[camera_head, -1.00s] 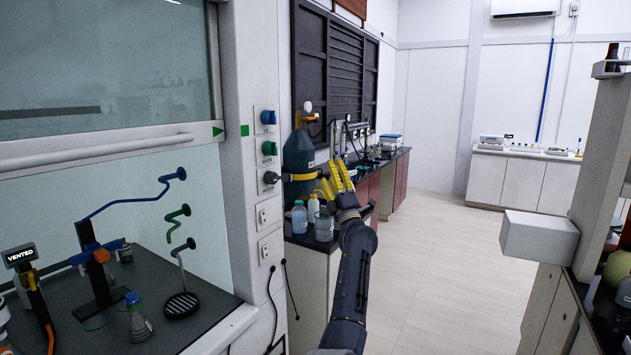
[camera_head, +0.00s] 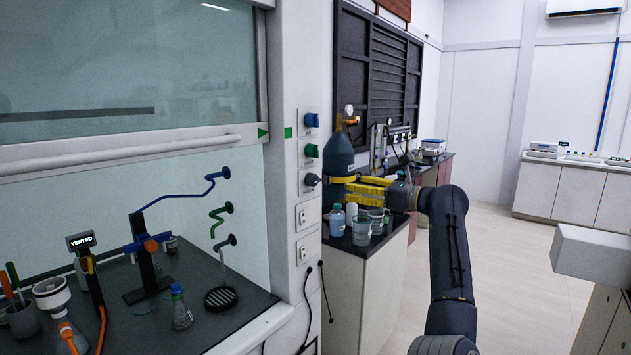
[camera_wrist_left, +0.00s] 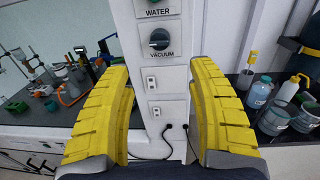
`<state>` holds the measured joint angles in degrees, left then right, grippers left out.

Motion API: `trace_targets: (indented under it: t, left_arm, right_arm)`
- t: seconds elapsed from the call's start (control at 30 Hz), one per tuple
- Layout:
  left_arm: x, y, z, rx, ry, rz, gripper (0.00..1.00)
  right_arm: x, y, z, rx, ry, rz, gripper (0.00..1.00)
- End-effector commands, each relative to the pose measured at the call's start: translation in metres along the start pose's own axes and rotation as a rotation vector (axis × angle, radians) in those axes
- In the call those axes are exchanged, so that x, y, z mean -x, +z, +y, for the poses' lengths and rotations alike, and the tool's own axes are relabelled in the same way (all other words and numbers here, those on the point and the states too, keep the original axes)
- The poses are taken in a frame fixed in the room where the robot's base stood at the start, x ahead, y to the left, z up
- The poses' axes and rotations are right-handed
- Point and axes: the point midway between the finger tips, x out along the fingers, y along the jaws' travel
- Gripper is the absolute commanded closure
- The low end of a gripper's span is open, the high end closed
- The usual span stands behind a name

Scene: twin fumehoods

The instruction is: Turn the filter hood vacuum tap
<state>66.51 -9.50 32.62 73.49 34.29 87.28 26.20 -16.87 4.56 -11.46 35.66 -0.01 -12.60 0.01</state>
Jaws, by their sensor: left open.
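The vacuum tap (camera_head: 312,180) is a dark grey knob, the lowest of three on the white fumehood post. In the left wrist view the tap (camera_wrist_left: 159,40) sits above its VACUUM label, with its bar roughly level. My left gripper (camera_head: 350,186) has yellow fingers pointing left at the tap, with a gap between them. In the left wrist view its fingers (camera_wrist_left: 160,72) are spread wide and empty, and the tap shows above and between their tips. My right gripper is not in view.
A green knob (camera_head: 312,151) and a blue knob (camera_head: 312,120) are above the tap. Sockets (camera_head: 305,216) are below it. A large dark bottle (camera_head: 338,155) and small bottles (camera_head: 337,219) stand on the bench right of the post. Glassware and a filter stand (camera_head: 147,258) are inside the hood.

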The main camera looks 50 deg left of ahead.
Motion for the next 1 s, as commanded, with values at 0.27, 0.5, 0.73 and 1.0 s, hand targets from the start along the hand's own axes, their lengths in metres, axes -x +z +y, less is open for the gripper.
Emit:
trace_targets:
  t: [0.27, 0.5, 0.73, 1.0]
  left_arm:
    - [-0.052, 0.001, 0.0, -0.002, 0.002, -0.003, 0.41]
    - [-0.095, 0.001, 0.001, -0.001, 0.002, -0.003, 0.41]
    - [-0.128, 0.001, 0.0, -0.002, 0.001, -0.003, 0.41]
    - [-0.148, 0.001, 0.0, -0.002, 0.0, -0.003, 0.41]
  right_arm:
    - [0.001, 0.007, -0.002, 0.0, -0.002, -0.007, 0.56]
    - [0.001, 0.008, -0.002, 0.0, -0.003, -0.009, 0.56]
    - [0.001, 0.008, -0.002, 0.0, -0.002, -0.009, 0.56]
    - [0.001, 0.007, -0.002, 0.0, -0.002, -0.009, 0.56]
